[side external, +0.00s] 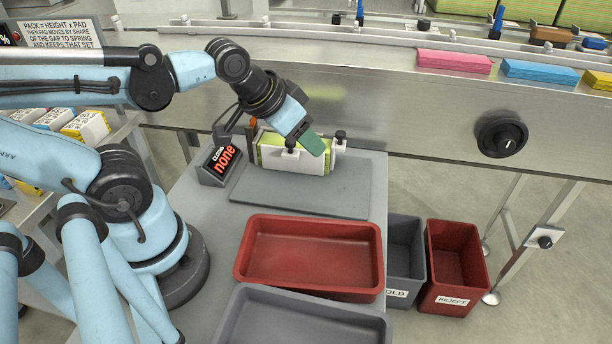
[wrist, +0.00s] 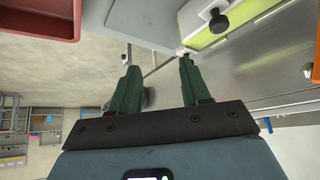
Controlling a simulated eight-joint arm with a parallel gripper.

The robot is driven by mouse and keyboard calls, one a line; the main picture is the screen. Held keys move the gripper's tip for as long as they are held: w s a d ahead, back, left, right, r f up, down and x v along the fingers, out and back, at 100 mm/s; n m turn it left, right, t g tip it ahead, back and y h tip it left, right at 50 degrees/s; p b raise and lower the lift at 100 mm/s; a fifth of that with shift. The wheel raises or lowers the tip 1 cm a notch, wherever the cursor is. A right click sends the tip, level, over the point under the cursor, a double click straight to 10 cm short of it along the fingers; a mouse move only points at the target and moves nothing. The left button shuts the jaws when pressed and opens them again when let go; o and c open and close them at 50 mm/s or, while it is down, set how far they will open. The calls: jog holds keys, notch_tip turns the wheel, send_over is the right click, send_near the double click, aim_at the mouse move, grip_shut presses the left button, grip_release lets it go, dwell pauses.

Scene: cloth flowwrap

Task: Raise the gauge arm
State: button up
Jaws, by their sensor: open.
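The gauge station (side external: 292,158) stands at the back of the bench, with a white front plate, black knobs and a yellow-green panel. I cannot tell for certain which part of it is the gauge arm. My gripper (side external: 315,148), with green fingers, is over the station's right part in the side external view and hides some of it. In the wrist view my gripper (wrist: 160,66) is open with nothing between its fingers. A black knob (wrist: 218,21) and the yellow-green panel (wrist: 232,36) show up and right of the fingers there, apart from them.
A small display (side external: 220,163) reading "none" stands left of the station. A grey mat (side external: 285,192) lies bare in front, then a red tray (side external: 310,255) and a grey tray (side external: 300,318), both empty. The steel conveyor (side external: 420,110) runs behind, carrying coloured packs. Bins stand at right.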

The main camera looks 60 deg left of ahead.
jog(key=s+a+r+m+g, duration=0.1)
jog(key=a+r+m+g, duration=0.7)
jog(key=a+r, duration=0.85)
jog(key=shift+m+t, duration=0.4)
jog(key=shift+m, duration=0.1)
jog(key=f, duration=0.4)
jog(key=a+f, duration=0.1)
jog(key=f, duration=0.8)
jog(key=shift+s+a, duration=0.2)
jog(key=shift+c, duration=0.2)
grip_shut()
